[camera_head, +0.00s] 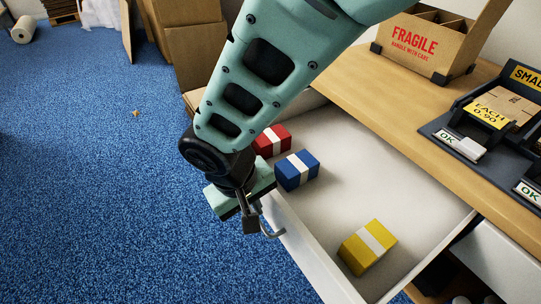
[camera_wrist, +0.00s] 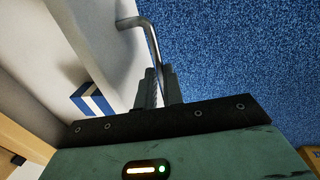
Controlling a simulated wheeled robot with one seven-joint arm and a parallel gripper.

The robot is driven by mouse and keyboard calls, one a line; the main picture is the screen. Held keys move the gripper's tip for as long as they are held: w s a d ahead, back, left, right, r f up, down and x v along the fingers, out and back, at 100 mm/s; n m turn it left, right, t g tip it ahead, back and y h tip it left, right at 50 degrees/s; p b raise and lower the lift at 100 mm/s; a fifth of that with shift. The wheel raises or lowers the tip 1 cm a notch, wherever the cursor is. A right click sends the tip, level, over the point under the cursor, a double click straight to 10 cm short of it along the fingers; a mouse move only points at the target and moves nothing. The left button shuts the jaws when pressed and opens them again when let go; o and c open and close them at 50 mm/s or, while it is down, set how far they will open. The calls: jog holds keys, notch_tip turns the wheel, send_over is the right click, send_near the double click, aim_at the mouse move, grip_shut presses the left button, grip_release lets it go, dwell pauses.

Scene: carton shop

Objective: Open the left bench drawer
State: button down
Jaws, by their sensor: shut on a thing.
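The left bench drawer (camera_head: 325,255) stands pulled out from the bench, its white inside in plain view in the head view. A red box (camera_head: 272,140), a blue box (camera_head: 297,170) and a yellow box (camera_head: 367,246), each with a white band, lie in it. My gripper (camera_head: 256,222) is at the drawer's front, outside it. In the wrist view my gripper's fingers (camera_wrist: 160,88) are shut on the bent metal drawer handle (camera_wrist: 142,25). The handle's end also shows in the head view (camera_head: 274,234). The blue box shows in the wrist view (camera_wrist: 92,100).
The wooden bench top (camera_head: 400,112) carries a FRAGILE carton (camera_head: 425,45) and a dark tray stand (camera_head: 500,110) with labels. Cardboard boxes (camera_head: 190,45) stand behind my arm. The blue carpet (camera_head: 90,160) left of the drawer is mostly clear.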

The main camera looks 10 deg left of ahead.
jog(key=shift+a, duration=0.1)
jog(key=c, duration=1.5)
grip_release()
jog(key=shift+r, duration=0.1)
jog(key=r+p, duration=0.1)
jog(key=r, duration=0.4)
jog(key=s+a+r+p, duration=0.1)
jog(key=r, duration=0.5)
jog(key=s+a+r+p, duration=0.1)
jog(key=r, duration=0.5)
jog(key=shift+a, duration=0.2)
jog(key=s+d+g+y+p, duration=0.1)
jog(key=s+d, duration=0.2)
jog(key=d, duration=0.9)
jog(key=s+d+y, duration=0.1)
jog(key=s+d, duration=0.2)
jog(key=d, duration=1)
jog(key=r+p, duration=1.6)
jog(key=shift+w+a+r+p, duration=0.1)
jog(key=shift+a+r+p, duration=0.15)
jog(key=shift+r+p, duration=0.1)
